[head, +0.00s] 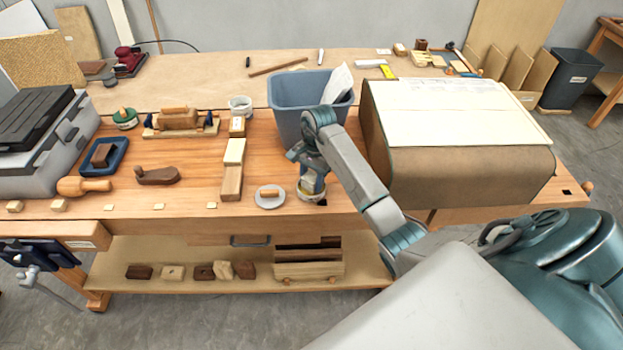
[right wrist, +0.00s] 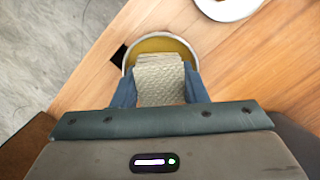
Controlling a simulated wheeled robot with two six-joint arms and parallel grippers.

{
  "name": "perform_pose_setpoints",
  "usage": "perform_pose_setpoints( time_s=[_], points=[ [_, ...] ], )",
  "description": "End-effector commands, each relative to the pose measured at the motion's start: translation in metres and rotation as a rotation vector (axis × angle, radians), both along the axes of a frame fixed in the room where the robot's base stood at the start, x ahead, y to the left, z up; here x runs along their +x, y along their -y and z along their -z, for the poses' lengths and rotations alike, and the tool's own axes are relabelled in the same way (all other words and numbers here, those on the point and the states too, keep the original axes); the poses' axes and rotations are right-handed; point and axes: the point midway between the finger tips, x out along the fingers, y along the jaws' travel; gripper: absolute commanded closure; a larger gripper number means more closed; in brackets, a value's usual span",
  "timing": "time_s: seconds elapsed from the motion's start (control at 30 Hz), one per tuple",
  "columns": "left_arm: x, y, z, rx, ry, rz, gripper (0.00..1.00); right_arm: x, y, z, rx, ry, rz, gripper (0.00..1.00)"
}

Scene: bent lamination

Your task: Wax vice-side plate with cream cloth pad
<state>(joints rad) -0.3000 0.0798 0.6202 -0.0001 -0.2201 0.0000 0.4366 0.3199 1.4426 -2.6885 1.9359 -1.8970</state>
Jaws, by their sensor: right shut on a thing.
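My right gripper (head: 312,188) is over the front of the bench. In the right wrist view its blue fingers (right wrist: 160,92) are shut on a cream, woven cloth pad (right wrist: 160,78). The pad is over a round tin (right wrist: 187,50) with yellow wax inside; I cannot tell whether it touches the wax. The tin (head: 311,199) is mostly hidden under the gripper in the head view. A grey round plate (head: 279,203) with a wooden grip lies left of it. I cannot tell which thing is the vice-side plate. My left gripper is out of view.
A blue-grey bin (head: 287,112) stands behind the gripper. A large curved brown form (head: 450,170) with a pale sheet on top is to the right. Wooden blocks (head: 232,180) lie left. A vice (head: 35,255) is at the bench's left front. The bench's front edge is close.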

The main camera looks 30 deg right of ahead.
Motion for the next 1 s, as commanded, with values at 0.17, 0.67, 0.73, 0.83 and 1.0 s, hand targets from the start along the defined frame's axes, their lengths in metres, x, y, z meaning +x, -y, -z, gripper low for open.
perform_pose_setpoints(
  time_s=[0.17, 0.67, 0.73, 0.83, 1.0],
  points=[
    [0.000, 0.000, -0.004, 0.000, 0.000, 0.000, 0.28, -0.001, 0.000, -0.006, 0.000, -0.002, 0.000, 0.79],
    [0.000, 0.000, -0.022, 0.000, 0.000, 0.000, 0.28, 0.000, 0.000, -0.047, 0.000, -0.001, 0.001, 0.79],
    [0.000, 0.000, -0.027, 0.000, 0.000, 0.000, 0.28, 0.000, 0.000, -0.054, 0.000, -0.001, 0.000, 0.79],
    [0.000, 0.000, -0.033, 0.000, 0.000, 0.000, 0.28, 0.000, 0.000, -0.062, 0.000, 0.000, 0.000, 0.79],
    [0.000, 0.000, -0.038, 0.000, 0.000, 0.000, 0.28, 0.000, 0.000, -0.071, 0.000, 0.000, 0.000, 0.79]
  ],
)
